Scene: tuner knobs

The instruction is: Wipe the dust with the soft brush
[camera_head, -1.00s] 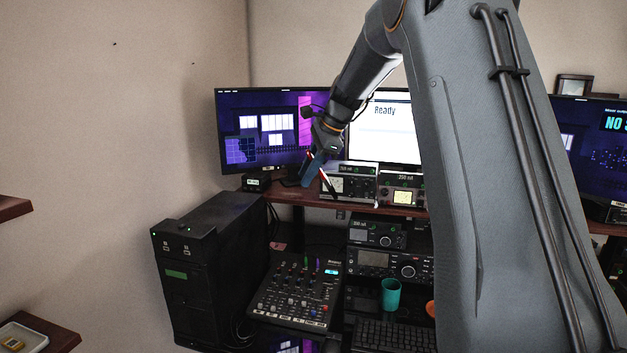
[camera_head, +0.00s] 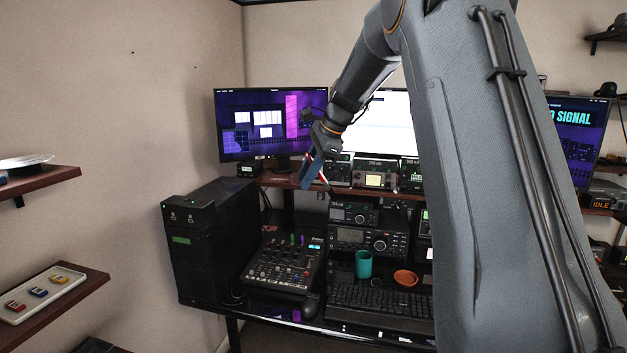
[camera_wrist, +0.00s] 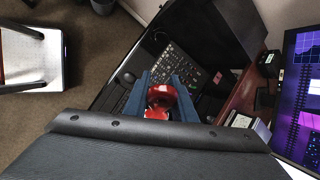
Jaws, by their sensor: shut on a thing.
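My gripper (camera_head: 309,175) has blue fingers and hangs in front of the monitors, above the desk. It is shut on a slim red item, probably the soft brush (camera_head: 323,180), which slants down with a dark lower end. In the wrist view, my gripper (camera_wrist: 162,88) has the red brush (camera_wrist: 166,101) between its two blue fingers; its bristles cannot be made out. The black mixer (camera_head: 284,262) with coloured knobs is on the desk below, apart from the brush. It also shows beyond the fingers in the wrist view (camera_wrist: 178,66). I cannot make out any dust.
A black tower case (camera_head: 205,245) stands left of the mixer. Radios (camera_head: 362,240), a teal cup (camera_head: 363,265), an orange dish (camera_head: 405,278) and a keyboard (camera_head: 380,299) are to its right. A raised shelf with small radios (camera_head: 374,174) runs behind. Wall shelves (camera_head: 60,290) are at left.

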